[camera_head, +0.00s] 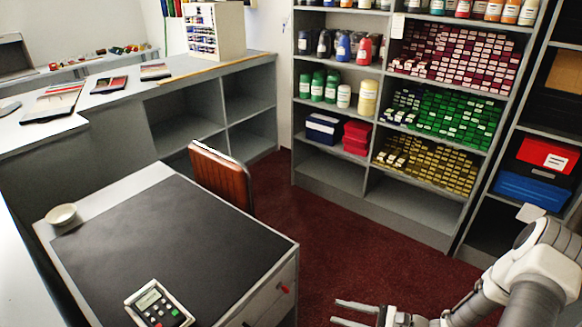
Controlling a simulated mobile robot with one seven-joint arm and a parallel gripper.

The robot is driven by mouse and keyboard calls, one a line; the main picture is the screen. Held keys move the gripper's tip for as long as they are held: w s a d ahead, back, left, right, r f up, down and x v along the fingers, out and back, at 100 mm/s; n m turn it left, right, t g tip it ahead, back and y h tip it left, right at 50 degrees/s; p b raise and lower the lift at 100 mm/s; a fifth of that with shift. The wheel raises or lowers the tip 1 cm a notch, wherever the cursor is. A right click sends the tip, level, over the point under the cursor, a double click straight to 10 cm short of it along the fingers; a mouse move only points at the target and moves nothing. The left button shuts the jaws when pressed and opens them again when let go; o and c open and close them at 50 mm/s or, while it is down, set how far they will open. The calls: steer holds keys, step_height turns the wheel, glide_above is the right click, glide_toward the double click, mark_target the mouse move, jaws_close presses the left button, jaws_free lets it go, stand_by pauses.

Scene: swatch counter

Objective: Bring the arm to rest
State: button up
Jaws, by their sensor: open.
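My gripper (345,313) is at the bottom edge of the view, right of the black-topped desk. Its two pale fingers point left and stand apart, with nothing between them. The lower finger is partly cut off by the picture's edge. My white and grey arm (530,270) comes in from the lower right and is bent, with the gripper low over the dark red carpet (330,240). The gripper touches nothing that I can see.
The desk (170,240) holds a small bowl (61,215) and a keypad device (159,305). A brown chair (221,178) stands behind it. A full shelf unit (400,220) stands at the back, another shelf (487,215) at right near my arm. Carpet between is clear.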

steer(key=s+r+n+h+p, duration=0.1)
steer(key=s+r+n+h, duration=0.3)
steer(key=r, duration=0.9)
steer(key=s+r+n+h+p, duration=0.1)
steer(key=s+r+n+h, duration=0.4)
steer(key=r+n, duration=0.4)
steer(key=s+r+n+h+p, duration=0.2)
steer(key=s+r+n+h, duration=0.3)
steer(key=r, duration=1.4)
steer(key=shift+n+g+h, duration=0.3)
steer(key=shift+n+h, duration=0.4)
steer(key=shift+n, duration=0.3)
steer(key=shift+d, duration=0.1)
